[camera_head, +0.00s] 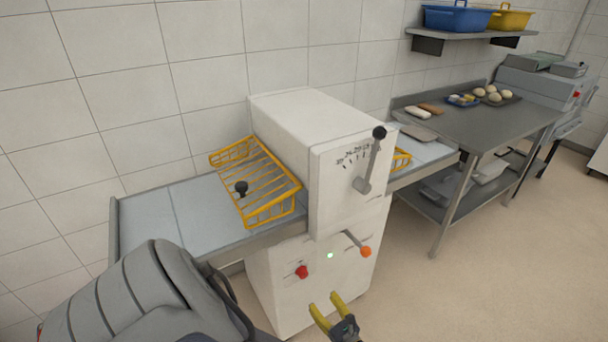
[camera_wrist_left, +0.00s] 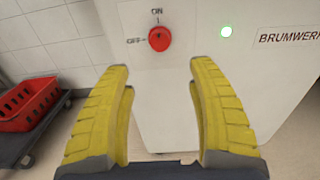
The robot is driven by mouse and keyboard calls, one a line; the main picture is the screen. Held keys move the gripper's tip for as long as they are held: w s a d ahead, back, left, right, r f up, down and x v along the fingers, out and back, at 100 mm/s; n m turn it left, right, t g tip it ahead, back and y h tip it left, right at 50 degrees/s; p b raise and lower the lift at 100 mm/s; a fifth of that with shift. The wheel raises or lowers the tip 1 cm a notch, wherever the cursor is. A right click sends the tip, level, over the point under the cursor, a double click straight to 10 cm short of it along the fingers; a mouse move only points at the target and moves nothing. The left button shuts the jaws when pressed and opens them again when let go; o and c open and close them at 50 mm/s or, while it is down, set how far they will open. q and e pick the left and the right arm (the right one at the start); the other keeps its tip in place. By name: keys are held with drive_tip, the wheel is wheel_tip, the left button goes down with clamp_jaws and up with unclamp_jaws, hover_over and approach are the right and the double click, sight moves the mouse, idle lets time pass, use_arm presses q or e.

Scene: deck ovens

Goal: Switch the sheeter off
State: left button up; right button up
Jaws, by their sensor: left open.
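The sheeter (camera_head: 275,115) is a white machine with a belt table on each side and yellow wire guards. Its red rotary knob (camera_head: 302,271) is low on the front, left of a lit green lamp (camera_head: 330,255). In the left wrist view the red knob (camera_wrist_left: 159,39) has ON printed above it and OFF to its left; I cannot tell clearly which way it points. My right gripper is out of view.
A black-knobbed lever (camera_head: 367,165) and an orange-tipped lever (camera_head: 359,245) stick out of the sheeter's front. A steel table (camera_head: 485,125) with dough stands to the right. A red crate (camera_wrist_left: 27,103) is at left in the wrist view. The right floor is clear.

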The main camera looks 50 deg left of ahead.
sight(305, 276)
use_arm(q)
drive_tip(key=a, duration=0.4)
drive_tip(key=w+a, duration=0.1)
drive_tip(key=a, duration=0.4)
drive_tip(key=w+a, duration=0.1)
drive_tip(key=a, duration=0.4)
drive_tip(key=shift+w, duration=0.2)
clamp_jaws()
